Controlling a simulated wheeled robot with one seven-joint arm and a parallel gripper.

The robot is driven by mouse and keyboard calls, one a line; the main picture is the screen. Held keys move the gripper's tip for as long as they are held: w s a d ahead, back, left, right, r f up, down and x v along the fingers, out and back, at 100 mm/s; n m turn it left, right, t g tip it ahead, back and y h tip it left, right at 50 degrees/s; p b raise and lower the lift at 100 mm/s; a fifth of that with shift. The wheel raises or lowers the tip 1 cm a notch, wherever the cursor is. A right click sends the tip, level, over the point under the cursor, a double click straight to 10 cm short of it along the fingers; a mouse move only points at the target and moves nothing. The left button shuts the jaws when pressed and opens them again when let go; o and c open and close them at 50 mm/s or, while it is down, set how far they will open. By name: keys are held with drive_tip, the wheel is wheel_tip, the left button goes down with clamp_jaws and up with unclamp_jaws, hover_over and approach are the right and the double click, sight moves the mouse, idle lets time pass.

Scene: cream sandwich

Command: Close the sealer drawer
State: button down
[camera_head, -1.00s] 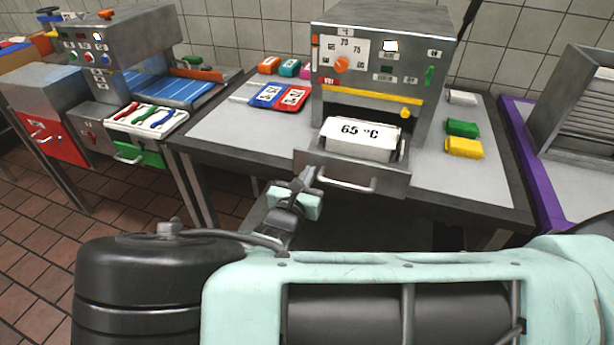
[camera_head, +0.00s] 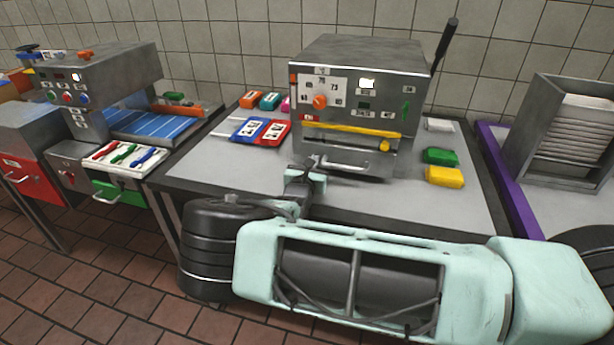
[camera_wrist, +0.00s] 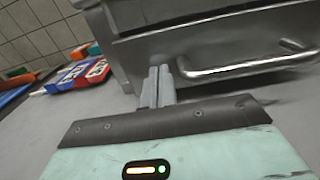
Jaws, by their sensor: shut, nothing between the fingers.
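The sealer (camera_head: 360,95) is a grey metal box with a dial, labels and a yellow bar, standing on the table. Its drawer (camera_head: 350,170) is pushed in, with its front flush or nearly flush under the yellow bar; the white block labelled 65 °C is out of sight. The drawer also shows in the wrist view (camera_wrist: 215,45), with its bar handle (camera_wrist: 245,70) to the right. My gripper (camera_head: 303,165) is at the left end of the drawer front. In the wrist view my gripper's fingers (camera_wrist: 158,75) are together and empty, at or very near the drawer's lower left; contact is unclear.
Blue and red cards (camera_head: 262,131) lie left of the sealer. Green (camera_head: 439,157) and yellow (camera_head: 444,177) blocks lie to its right. A metal rack (camera_head: 560,130) stands at the far right. The table's front strip (camera_head: 400,205) is bare.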

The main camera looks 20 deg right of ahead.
drive_tip(key=x, duration=0.3)
drive_tip(key=shift+w, duration=0.1)
drive_tip(key=shift+w+d+r, duration=0.15)
drive_tip(key=shift+w+d, duration=0.05)
drive_tip(key=shift+d, duration=0.05)
drive_tip(key=shift+r, duration=0.1)
